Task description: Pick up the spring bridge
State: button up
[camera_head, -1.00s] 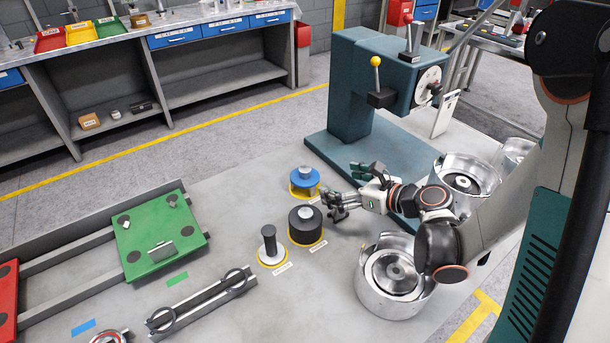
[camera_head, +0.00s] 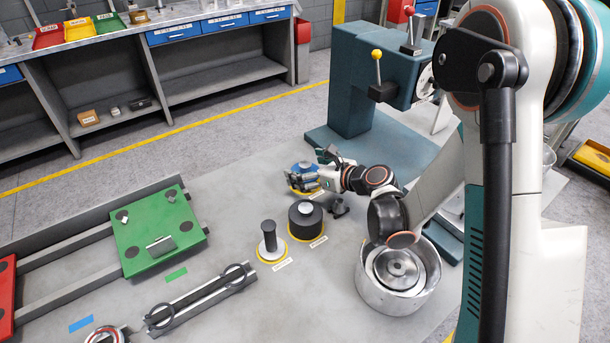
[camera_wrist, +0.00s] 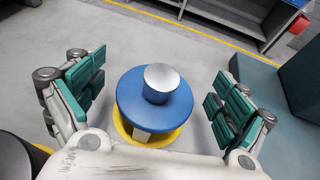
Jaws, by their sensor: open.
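No readable label shows which part is the spring bridge. My gripper (camera_head: 304,180) is at a blue round part (camera_head: 300,166) on a yellow ring base, near the press. In the wrist view my gripper (camera_wrist: 158,95) is open, with one teal-padded finger on each side of the blue part (camera_wrist: 132,108). A silver cylindrical knob (camera_wrist: 160,80) stands on top of it. Clear gaps show between the fingers and the blue disc. In the head view my fingers partly hide it. A small dark part (camera_head: 338,207) sits just right of the black cylinder.
A black cylinder (camera_head: 306,222) and a black-handled white disc (camera_head: 269,240) stand close by on yellow rings. A teal press (camera_head: 365,90) rises behind. A silver drum (camera_head: 398,285) is at front right. A green pallet (camera_head: 157,230) and metal rail (camera_head: 200,300) lie left.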

jog(key=shift+w+a+f, duration=0.15)
jog(key=shift+w, duration=0.05)
jog(key=shift+c, duration=0.3)
jog(key=c, duration=1.4)
jog(key=shift+o, duration=0.2)
